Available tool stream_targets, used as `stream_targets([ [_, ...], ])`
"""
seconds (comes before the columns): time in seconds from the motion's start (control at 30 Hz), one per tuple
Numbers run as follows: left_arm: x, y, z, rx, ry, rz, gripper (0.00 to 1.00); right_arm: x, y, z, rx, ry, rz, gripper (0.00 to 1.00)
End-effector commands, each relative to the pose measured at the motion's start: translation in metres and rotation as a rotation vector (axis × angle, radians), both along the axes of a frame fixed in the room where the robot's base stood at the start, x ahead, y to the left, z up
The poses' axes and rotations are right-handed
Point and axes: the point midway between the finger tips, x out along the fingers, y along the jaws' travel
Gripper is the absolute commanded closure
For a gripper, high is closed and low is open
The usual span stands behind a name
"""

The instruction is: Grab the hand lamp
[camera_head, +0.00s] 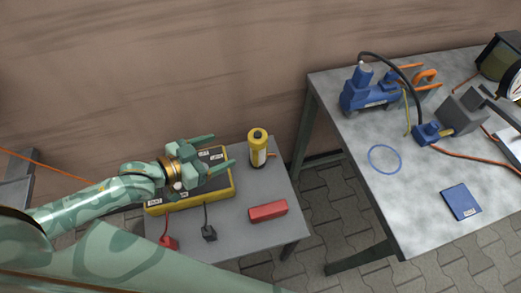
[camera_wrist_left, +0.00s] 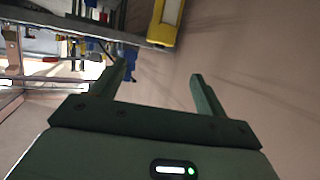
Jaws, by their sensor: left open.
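The hand lamp (camera_head: 258,148) is a yellow upright cylinder with a dark top and a pale panel on its side. It stands at the back right of the small grey table (camera_head: 270,236). In the left wrist view a yellow body with a pale panel, apparently the lamp (camera_wrist_left: 164,30), shows at the top edge, partly cut off. My left gripper (camera_head: 223,150) is open and empty. Its fingers point right toward the lamp, apart from it, above a yellow-edged box. The fingers also show in the left wrist view (camera_wrist_left: 158,72) with nothing between them. My right gripper is not in view.
The yellow-edged box (camera_head: 190,205) lies under my gripper, with a red clip (camera_head: 168,242) and a black clip (camera_head: 209,233) in front. A red block (camera_head: 268,211) lies in front of the lamp. A larger table (camera_head: 425,205) with blue tools stands right. A wall is behind.

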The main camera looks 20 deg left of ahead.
Motion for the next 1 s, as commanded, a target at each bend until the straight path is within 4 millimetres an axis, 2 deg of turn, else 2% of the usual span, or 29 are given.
stream_targets([
  [0.03, 0.003, -0.002, -0.008, -0.001, 0.003, 0.001, 0.26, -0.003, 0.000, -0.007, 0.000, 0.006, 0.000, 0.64],
  [0.13, 0.015, -0.010, -0.014, -0.003, 0.002, 0.001, 0.26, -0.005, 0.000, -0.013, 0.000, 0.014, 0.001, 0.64],
  [0.43, 0.071, -0.047, -0.039, -0.004, 0.004, 0.001, 0.26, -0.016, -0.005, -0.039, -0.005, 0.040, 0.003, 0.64],
  [0.67, 0.088, -0.058, -0.045, -0.001, 0.003, 0.000, 0.26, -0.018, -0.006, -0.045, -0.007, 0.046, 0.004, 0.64],
  [0.87, 0.111, -0.073, -0.064, -0.004, 0.007, 0.001, 0.26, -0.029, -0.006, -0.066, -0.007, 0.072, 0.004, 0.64],
  [1.0, 0.124, -0.082, -0.066, -0.001, 0.004, 0.001, 0.26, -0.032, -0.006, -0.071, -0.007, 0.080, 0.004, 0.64],
])
